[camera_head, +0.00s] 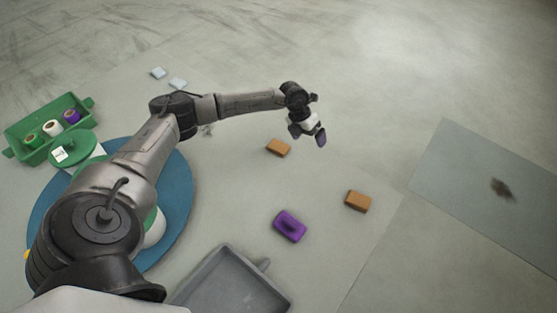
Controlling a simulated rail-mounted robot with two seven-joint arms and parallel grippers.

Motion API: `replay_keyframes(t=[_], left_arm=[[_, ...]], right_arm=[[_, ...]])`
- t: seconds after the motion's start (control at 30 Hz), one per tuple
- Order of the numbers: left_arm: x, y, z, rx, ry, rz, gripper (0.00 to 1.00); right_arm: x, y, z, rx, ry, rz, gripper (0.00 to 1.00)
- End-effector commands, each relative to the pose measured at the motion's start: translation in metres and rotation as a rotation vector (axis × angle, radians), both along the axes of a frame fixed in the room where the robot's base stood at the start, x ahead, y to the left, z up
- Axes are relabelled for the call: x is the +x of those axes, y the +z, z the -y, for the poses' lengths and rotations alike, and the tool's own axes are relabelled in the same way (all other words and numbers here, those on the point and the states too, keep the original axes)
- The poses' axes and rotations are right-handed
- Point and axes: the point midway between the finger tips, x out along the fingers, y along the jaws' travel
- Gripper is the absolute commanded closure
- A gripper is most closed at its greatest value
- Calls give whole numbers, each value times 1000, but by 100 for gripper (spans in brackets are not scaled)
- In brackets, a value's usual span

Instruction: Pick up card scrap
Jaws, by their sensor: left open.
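No piece is clearly marked as card scrap. Two small orange-brown blocks lie on the pale floor: one brown block (278,147) just left of my gripper, another brown block (357,201) further right and nearer. Two flat pale pieces, a pale piece (158,72) and a second pale piece (178,83), lie at the upper left beyond my arm. My left gripper (307,134) is open, with nothing seen between its fingers. It hangs near the first brown block, apart from it in the picture; its height is hard to tell. My right gripper is out of view.
A purple block (289,226) lies below the gripper. A grey tray (232,249) stands at the bottom. A green bin (73,103) with several spools and a blue round mat (180,190) are at left. A grey sheet (465,170) with a dark stain lies right.

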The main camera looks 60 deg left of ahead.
Motion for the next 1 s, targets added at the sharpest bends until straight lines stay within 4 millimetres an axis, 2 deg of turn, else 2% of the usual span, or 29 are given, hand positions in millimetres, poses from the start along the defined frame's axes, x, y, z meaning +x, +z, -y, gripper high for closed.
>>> replay_keyframes(t=[0.03, 0.1, 0.2, 0.3, 0.43, 0.6, 0.8, 1.0], left_arm=[[-4, -14, -29, 72, 24, -44, 0], [-13, -16, -60, 152, 55, -103, 0], [-23, -16, -93, 233, 94, -171, 0], [-31, -16, -112, 280, 119, -215, 0], [-36, -29, -122, 305, 135, -240, 0], [-37, -59, -123, 307, 136, -244, 0], [-37, -87, -122, 307, 136, -242, 0], [-37, -97, -122, 307, 134, -240, 0]], right_arm=[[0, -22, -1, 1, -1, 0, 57], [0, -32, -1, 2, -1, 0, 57], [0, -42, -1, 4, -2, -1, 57], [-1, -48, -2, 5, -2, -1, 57], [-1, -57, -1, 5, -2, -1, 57], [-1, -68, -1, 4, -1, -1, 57], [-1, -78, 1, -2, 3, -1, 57], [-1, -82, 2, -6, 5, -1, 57]])
